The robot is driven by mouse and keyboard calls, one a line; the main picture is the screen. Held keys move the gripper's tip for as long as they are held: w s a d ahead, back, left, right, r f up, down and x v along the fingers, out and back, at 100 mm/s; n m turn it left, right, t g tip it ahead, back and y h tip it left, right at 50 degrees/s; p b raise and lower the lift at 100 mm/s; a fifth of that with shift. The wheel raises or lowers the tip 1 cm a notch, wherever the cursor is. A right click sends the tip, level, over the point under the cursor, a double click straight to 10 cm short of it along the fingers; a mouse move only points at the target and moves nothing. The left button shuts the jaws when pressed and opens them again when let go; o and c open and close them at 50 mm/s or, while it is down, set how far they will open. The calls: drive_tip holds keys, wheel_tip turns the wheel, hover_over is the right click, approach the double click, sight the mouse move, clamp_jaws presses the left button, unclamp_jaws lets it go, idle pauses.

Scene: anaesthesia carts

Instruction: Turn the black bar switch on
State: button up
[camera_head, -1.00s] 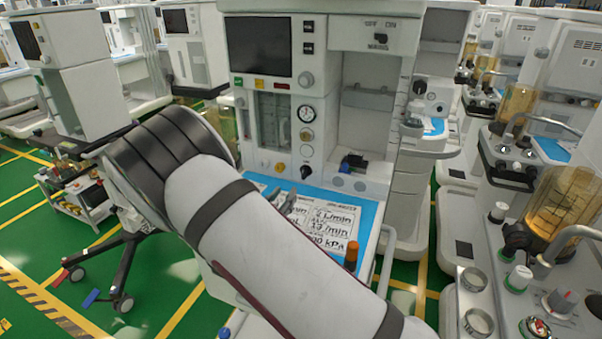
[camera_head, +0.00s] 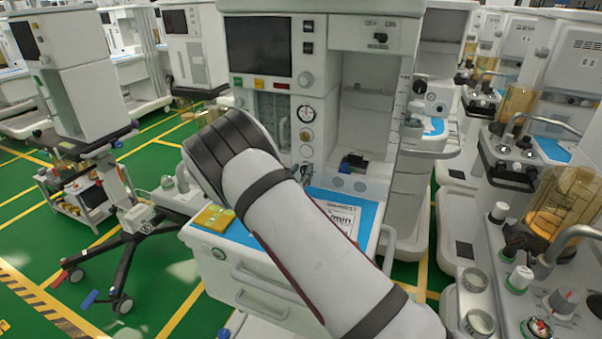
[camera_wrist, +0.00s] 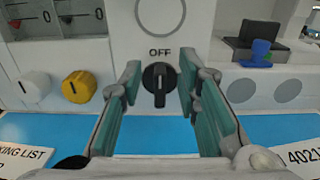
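In the wrist view a black bar switch (camera_wrist: 159,80) sits on the front of the white machine, under the printed word OFF. Its bar is upright, with a pale mark pointing up at OFF. My gripper (camera_wrist: 160,84) is open, with one finger left and one right of the switch. A gap shows on both sides, and I see no clear contact. In the head view my arm hides the gripper. Another small black switch (camera_head: 380,37), with OFF and ON printed above it, is high on the same machine.
A white knob (camera_wrist: 35,86) and a yellow knob (camera_wrist: 79,87) are left of the switch. A blue worktop (camera_wrist: 275,127) with printed sheets lies below. A black and blue item (camera_wrist: 260,52) sits on a ledge at right. A yellow pad (camera_head: 214,218) lies on the worktop's left.

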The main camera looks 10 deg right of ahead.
clamp_jaws()
drive_tip(key=shift+d+m, duration=0.1)
drive_tip(key=shift+m, duration=0.3)
drive_tip(key=m, duration=0.3)
drive_tip(key=shift+s+d+f+p, duration=0.1)
drive_tip(key=shift+s+d+p, duration=0.1)
drive_tip(key=shift+p, duration=0.15)
drive_tip(key=m, duration=0.3)
drive_tip(key=shift+s+d+f+m+p, duration=0.15)
drive_tip(key=shift+d+m+p, duration=0.1)
drive_tip(key=shift+m+p, duration=0.05)
drive_tip(key=m, duration=0.4)
drive_tip(key=shift+s+d+f+m, duration=0.15)
drive_tip(key=shift+d+f+m, duration=0.05)
drive_tip(key=shift+f+m, duration=0.1)
drive_tip(key=m, duration=0.3)
drive_tip(key=f+m+p, duration=0.1)
drive_tip(key=m, duration=0.1)
drive_tip(key=shift+d+m, duration=0.1)
drive_tip(key=shift+m, duration=0.3)
